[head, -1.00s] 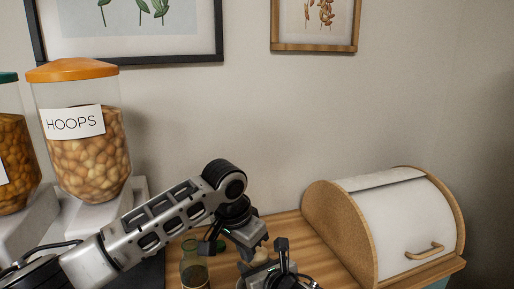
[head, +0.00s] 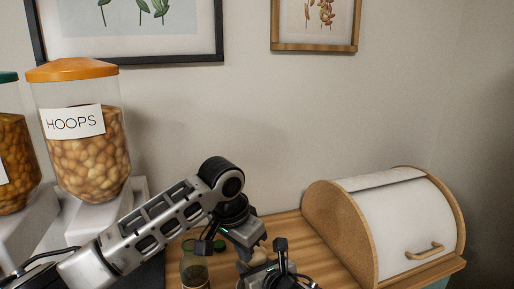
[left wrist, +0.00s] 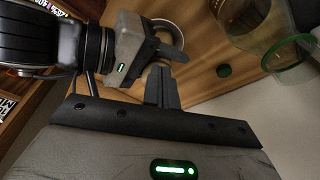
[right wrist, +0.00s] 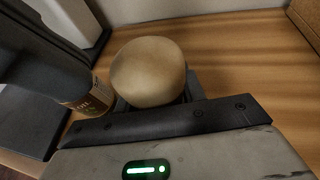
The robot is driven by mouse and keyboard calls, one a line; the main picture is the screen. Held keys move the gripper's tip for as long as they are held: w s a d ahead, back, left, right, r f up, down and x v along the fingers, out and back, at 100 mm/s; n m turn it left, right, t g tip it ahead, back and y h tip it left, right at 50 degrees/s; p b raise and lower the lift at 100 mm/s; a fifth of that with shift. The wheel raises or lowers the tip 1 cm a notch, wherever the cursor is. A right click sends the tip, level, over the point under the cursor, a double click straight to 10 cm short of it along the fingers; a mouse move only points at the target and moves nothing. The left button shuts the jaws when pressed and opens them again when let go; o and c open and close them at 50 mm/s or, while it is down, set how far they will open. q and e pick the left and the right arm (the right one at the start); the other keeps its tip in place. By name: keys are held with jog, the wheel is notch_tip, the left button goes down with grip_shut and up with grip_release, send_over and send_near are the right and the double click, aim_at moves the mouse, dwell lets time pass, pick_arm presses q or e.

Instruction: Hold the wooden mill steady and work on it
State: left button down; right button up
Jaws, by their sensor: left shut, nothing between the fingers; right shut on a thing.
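The wooden mill shows its pale round top (right wrist: 148,72) in the right wrist view; in the head view only a small part of the mill (head: 258,259) shows between my grippers. My right gripper (right wrist: 160,98) is shut on it from the side, below the top. The mill's lower body is hidden. My left gripper (left wrist: 162,88) is shut and empty, and its fingers point toward the mill and the right gripper. In the head view the left gripper (head: 253,246) hangs just above the mill; I cannot tell whether it touches.
A glass jar (head: 194,269) stands left of the mill on the wooden counter (left wrist: 205,88). A green lid (left wrist: 224,71) lies near it. A bread bin (head: 400,225) stands at the right, and a hoops dispenser (head: 90,165) at the left. The counter behind the mill is clear.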

jog(key=shift+d, duration=0.1)
pick_arm(q)
notch_tip(320, 180, up, 5)
jog(key=shift+r, duration=0.15)
pick_arm(e)
jog(key=o, duration=1.2)
